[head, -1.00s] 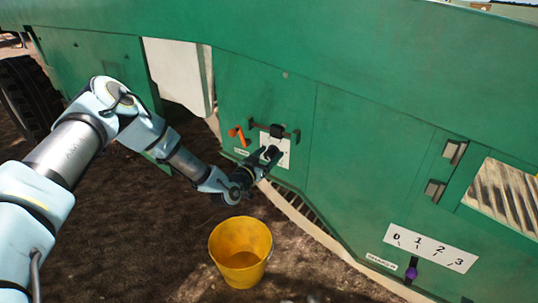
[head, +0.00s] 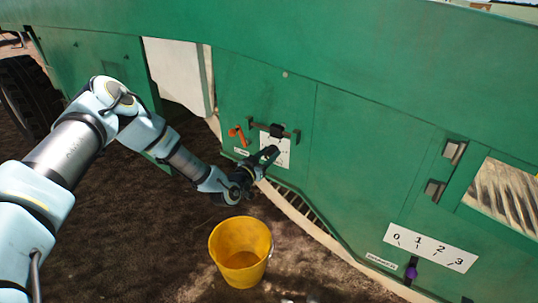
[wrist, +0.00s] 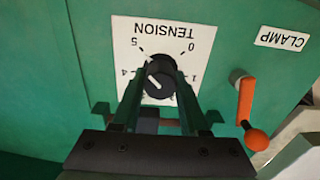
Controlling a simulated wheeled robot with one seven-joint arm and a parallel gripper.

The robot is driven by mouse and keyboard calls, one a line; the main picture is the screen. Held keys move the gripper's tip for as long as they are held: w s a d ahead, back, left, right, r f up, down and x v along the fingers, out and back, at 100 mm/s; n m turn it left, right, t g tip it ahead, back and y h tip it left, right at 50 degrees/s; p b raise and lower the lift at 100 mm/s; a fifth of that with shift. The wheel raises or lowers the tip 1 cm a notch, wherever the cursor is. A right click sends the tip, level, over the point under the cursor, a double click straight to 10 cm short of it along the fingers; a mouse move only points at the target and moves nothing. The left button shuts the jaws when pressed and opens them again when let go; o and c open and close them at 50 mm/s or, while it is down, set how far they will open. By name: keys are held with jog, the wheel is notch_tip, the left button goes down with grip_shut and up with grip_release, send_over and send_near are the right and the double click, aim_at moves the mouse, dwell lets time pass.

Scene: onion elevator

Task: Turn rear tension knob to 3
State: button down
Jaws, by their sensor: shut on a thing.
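The tension knob (wrist: 160,84) is round and black with a white pointer mark. It sits on a white plate (wrist: 195,32) marked TENSION with numbers around it, upside down in the wrist view. The mark slants toward the left side of the plate, near the 4 and 5; its exact reading is unclear. The lower numbers are partly hidden by my fingers and the knob. My gripper (wrist: 160,72) is shut on the knob, one finger on each side. In the head view my gripper (head: 271,153) reaches the white plate (head: 281,152) on the green panel and hides the knob.
An orange clamp handle (wrist: 246,105) is close beside the plate, and also shows in the head view (head: 239,134). A dark bracket (head: 277,131) is just above the plate. A yellow bucket (head: 240,252) stands on the soil below. A purple-tipped pointer (head: 411,272) is at right.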

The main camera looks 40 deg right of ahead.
jog(key=n+b, duration=0.1)
jog(key=n, duration=0.1)
jog(key=n+b, duration=0.2)
jog(key=shift+w+f, duration=0.1)
jog(key=shift+f, duration=0.1)
jog(key=n+b, duration=0.4)
jog(key=n, duration=0.2)
jog(key=n+b, duration=0.3)
jog(key=n, duration=0.2)
jog(key=shift+w+a+f+n, duration=0.1)
jog(key=shift+n, duration=0.3)
jog(key=n+b, duration=0.2)
jog(key=n, duration=0.3)
jog(key=shift+b, duration=0.3)
jog(key=shift+n, duration=0.4)
jog(key=shift+c, duration=2.1)
grip_release()
